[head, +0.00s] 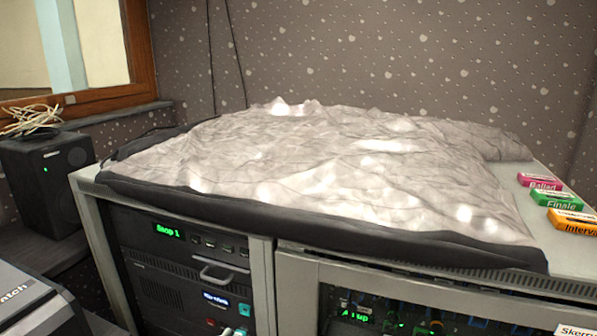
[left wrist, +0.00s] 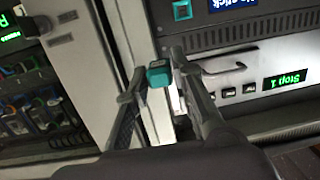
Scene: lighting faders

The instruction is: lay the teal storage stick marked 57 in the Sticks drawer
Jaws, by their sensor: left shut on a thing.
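In the left wrist view my left gripper (left wrist: 160,72) is shut on a small teal storage stick (left wrist: 159,77), gripped between the fingertips. Its number is too small to read. The stick is held in front of the pale cabinet post beside the rack front, which appears upside down in this view. I cannot make out my left gripper clearly in the head view. No drawer marked Sticks can be read in either view. My right gripper is not in view.
A rack unit with a green "Stop 1" display (head: 169,232) and a handle (head: 217,275) is under the cloth-covered cabinet top. A glass-fronted bay (head: 430,300) is to its right. Coloured labelled cases, including the green one (head: 557,199), lie at far right. A speaker (head: 45,180) stands left.

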